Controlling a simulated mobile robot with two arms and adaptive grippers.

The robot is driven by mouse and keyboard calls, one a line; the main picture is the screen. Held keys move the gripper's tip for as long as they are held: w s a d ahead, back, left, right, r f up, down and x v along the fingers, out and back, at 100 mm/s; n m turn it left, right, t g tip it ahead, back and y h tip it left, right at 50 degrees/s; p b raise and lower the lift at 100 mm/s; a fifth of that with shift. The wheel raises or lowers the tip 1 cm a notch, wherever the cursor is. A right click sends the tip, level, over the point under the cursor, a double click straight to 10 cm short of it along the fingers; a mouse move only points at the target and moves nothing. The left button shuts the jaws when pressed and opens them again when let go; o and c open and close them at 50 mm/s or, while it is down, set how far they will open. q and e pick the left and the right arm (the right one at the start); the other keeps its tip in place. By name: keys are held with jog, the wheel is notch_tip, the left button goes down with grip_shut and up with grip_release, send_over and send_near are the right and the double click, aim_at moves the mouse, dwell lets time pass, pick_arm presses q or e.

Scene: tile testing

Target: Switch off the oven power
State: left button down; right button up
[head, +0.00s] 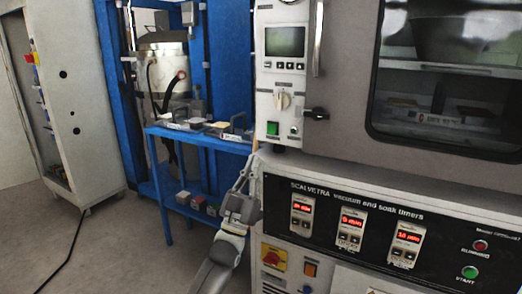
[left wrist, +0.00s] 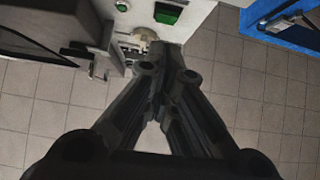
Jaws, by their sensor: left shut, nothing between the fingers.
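The oven (head: 345,60) stands at the right of the head view. On its left panel are a display (head: 285,41), a white knob (head: 283,101) and, below it, a green lit rocker switch (head: 272,128). My left gripper (head: 247,164) is left of and below this switch, apart from it, fingers pointing up. In the left wrist view the closed, empty fingers (left wrist: 158,50) stand in front of the panel. My right gripper is not in view.
The lower timer unit (head: 360,185) has red displays, a red-yellow rotary switch (head: 272,257), an orange switch (head: 310,270) and a green START button (head: 470,272). A black door latch (head: 316,114) sticks out near the green switch. A blue rack (head: 165,190) stands left.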

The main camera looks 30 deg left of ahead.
pick_arm(q)
jog(key=shift+v, duration=1.3)
